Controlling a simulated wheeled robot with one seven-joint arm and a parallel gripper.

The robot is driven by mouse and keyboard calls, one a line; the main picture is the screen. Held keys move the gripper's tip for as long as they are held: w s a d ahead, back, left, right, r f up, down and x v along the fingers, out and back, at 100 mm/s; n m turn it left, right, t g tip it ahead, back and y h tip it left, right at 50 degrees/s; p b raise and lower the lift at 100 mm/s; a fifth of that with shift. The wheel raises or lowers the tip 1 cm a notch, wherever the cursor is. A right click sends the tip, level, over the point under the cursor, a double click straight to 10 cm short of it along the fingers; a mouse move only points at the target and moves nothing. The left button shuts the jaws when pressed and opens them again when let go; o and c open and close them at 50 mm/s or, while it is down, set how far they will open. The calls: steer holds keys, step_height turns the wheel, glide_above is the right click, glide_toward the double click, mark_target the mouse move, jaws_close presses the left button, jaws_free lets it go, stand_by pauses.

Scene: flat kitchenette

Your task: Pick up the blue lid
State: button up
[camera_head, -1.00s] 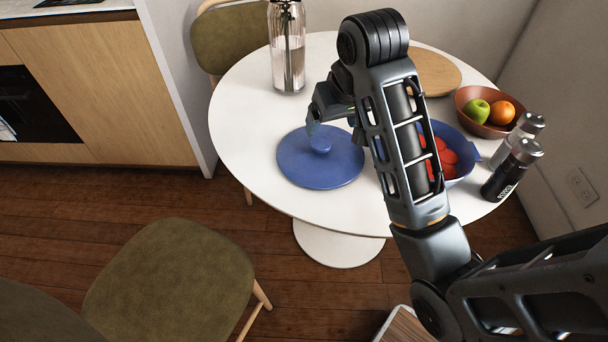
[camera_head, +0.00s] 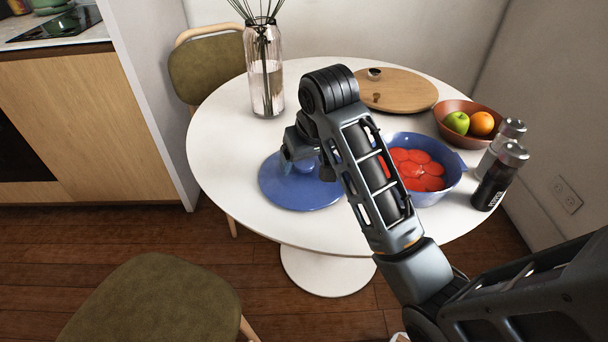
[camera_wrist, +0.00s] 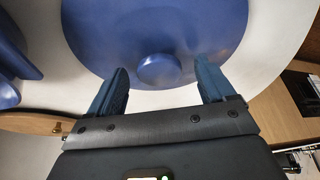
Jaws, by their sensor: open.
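The blue lid (camera_head: 294,194) lies flat on the white round table, left of the blue pot. In the wrist view my gripper (camera_wrist: 160,78) is open, with one finger on each side of the knob. I cannot tell whether the fingers touch the lid.
The blue pot (camera_head: 447,186) with red slices stands right of my arm. A glass vase (camera_head: 264,75) stands behind the lid. The table's front left (camera_head: 225,150) is clear.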

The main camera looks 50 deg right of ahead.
steer(key=c, duration=1.4)
